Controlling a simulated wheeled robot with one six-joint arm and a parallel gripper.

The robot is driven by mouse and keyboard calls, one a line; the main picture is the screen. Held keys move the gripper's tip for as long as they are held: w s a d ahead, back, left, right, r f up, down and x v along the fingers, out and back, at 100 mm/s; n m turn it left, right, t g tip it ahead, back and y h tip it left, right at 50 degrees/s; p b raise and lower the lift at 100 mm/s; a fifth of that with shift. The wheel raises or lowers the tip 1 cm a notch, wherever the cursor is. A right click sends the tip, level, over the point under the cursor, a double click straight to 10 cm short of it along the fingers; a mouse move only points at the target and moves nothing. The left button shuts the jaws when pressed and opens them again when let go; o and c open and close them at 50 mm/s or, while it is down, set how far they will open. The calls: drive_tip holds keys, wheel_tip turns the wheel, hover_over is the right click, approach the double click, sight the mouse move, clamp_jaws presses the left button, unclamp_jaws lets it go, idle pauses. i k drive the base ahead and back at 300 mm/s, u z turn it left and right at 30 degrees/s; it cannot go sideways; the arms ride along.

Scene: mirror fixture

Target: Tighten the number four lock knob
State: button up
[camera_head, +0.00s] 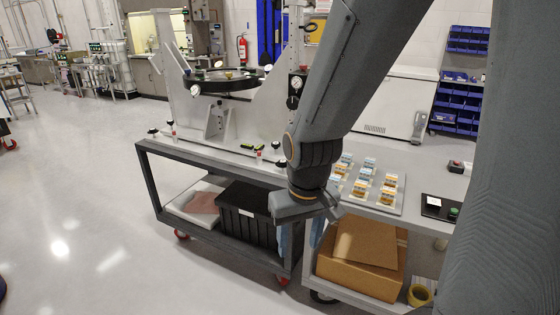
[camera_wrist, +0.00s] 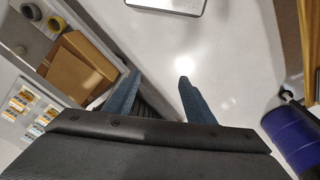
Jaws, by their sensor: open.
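The mirror fixture (camera_head: 245,112) stands on a grey cart (camera_head: 158,147) in the head view, with white side plates and a dark round ring (camera_head: 225,80) between them. Several small dark knobs show on and around its base, including one at the front left (camera_head: 153,131) and one at the front right (camera_head: 277,146). I cannot read numbers on them, so I cannot tell which is number four. My gripper (camera_head: 301,246) hangs low in front of the cart's right end, below the tabletop and apart from the fixture. In the wrist view my gripper (camera_wrist: 159,75) is open and empty, its blue fingers over floor.
A tray of small coloured packs (camera_head: 362,205) lies on the table right of the fixture. Cardboard boxes (camera_head: 352,267) and a black crate (camera_head: 248,210) sit on lower shelves. A blue drum (camera_wrist: 296,135) shows at right in the wrist view. The floor at left (camera_head: 90,220) is clear.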

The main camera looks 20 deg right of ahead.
sight(282, 163)
drive_tip(key=z, duration=0.5)
drive_tip(key=k, duration=0.6)
drive_tip(key=z, duration=1.1)
drive_tip(key=i, duration=1.1)
drive_tip(key=u, duration=0.85)
drive_tip(key=i, duration=0.55)
drive_tip(key=u, duration=0.5)
